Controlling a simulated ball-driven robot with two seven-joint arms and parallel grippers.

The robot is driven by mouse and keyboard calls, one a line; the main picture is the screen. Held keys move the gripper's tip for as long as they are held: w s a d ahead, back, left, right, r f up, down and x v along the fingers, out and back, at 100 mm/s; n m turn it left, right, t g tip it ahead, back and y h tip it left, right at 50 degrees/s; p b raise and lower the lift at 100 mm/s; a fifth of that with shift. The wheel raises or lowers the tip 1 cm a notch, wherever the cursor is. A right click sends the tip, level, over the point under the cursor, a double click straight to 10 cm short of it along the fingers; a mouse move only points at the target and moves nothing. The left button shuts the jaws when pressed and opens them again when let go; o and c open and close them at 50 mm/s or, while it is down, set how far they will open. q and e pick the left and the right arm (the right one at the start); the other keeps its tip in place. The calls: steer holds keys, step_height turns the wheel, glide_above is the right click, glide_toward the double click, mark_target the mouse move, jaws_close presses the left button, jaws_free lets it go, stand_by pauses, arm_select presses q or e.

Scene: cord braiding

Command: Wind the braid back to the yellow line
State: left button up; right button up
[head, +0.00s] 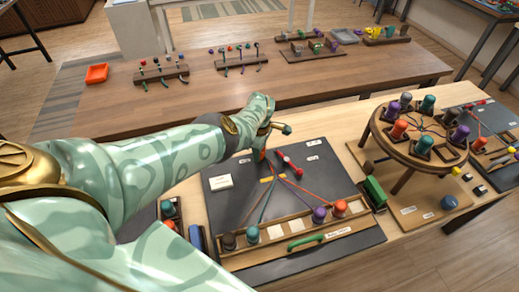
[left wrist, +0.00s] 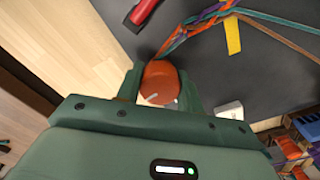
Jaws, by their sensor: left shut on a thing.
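In the left wrist view my left gripper (left wrist: 160,88) is shut on a round orange-red knob (left wrist: 158,80). The braid (left wrist: 190,33), of orange, teal and purple cords, runs from beside the knob toward the upper right. The short yellow line (left wrist: 233,35) lies beside the cords there; in the head view it is the yellow mark (head: 267,179). Separate cords (head: 292,197) fan out toward the near rack. My right gripper is not in view.
A rack (head: 290,231) with coloured spools and a green handle (head: 305,241) stands at the board's near side. A red-ended tool (head: 289,164) lies right of my gripper. A white block (head: 221,182) lies left. A round spool stand (head: 415,140) stands to the right.

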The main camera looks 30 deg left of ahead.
arm_select(q)
steer(key=shift+m, duration=0.8)
steer(key=o, duration=1)
steer(key=shift+r, duration=0.15)
step_height(320, 180, up, 16)
steer(key=p, duration=1.4)
